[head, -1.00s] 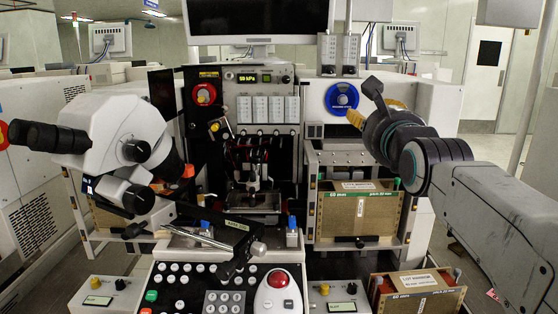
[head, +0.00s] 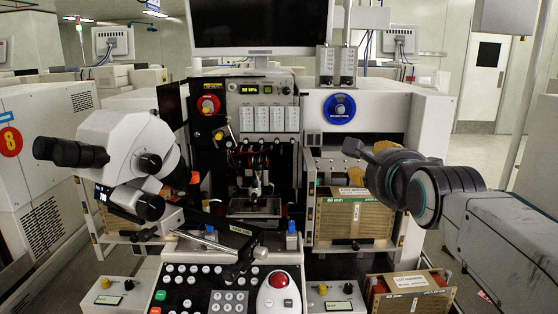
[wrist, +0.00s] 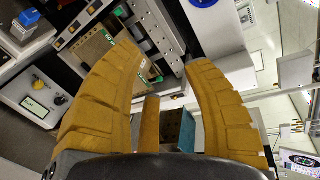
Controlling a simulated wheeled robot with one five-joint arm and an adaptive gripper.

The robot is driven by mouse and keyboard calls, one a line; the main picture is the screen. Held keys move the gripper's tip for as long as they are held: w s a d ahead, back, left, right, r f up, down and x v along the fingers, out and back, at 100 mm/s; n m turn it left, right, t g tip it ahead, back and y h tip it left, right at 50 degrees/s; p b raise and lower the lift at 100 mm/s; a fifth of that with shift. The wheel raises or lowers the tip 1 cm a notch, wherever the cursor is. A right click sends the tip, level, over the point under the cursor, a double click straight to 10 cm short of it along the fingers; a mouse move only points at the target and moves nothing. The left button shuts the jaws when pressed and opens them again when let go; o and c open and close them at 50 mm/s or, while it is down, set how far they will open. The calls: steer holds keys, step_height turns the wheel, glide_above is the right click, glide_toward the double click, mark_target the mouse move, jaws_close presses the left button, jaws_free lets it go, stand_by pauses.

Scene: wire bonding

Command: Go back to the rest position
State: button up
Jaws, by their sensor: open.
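My gripper (head: 354,163) is at the right of the head view, in front of the wire bonding machine's right side. In the head view my wrist hides most of the fingers. A brown magazine box (head: 355,218) with a white label sits on the machine's shelf, just below and behind my gripper. They look apart, but I cannot tell the exact gap.
A white microscope (head: 125,150) stands at the left. A control panel with a red trackball (head: 279,280) is in front. A second brown box (head: 410,292) sits low at the right. A blue knob (head: 340,108) is on the machine's face. Open floor shows at the far right.

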steer(key=s+f+n+g+p, duration=0.5)
steer(key=s+n, duration=0.5)
steer(key=s, duration=0.3)
steer(key=s+f+n+g+p, duration=0.6)
steer(key=s+f+n, duration=0.3)
steer(key=s, duration=0.5)
steer(key=shift+s+f+n+p, duration=0.2)
steer(key=shift+s+n+p, duration=0.05)
steer(key=shift+n+p, duration=0.7)
